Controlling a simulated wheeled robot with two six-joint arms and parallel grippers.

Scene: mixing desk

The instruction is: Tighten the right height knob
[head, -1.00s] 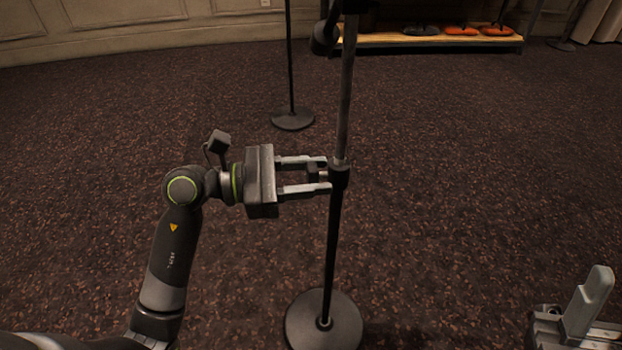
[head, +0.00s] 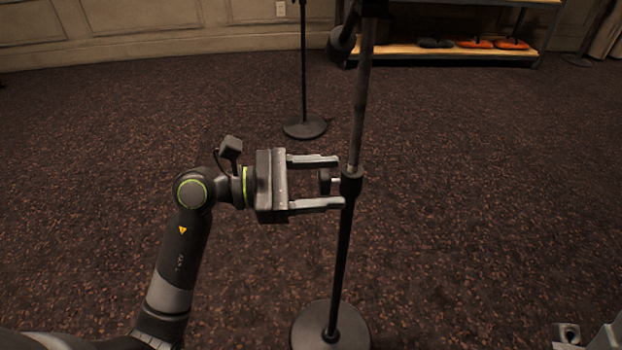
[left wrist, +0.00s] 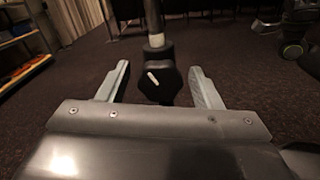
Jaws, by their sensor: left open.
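The height knob (head: 324,181) is a small dark knob on the left side of the collar (head: 351,183) of the near microphone stand (head: 342,245). In the left wrist view the knob (left wrist: 158,84) is dark with a white mark that tilts slightly. My left gripper (head: 342,182) is open. Its fingers lie on either side of the knob with gaps, and the fingertips are close to the collar. My right gripper (head: 600,338) shows only in part at the bottom right corner, and its finger state is unclear.
A second stand (head: 304,126) with a round base is farther back. A shelf (head: 440,54) with orange and dark items is at the back right. The near stand's round base (head: 312,330) is on the carpet. The carpet around is clear.

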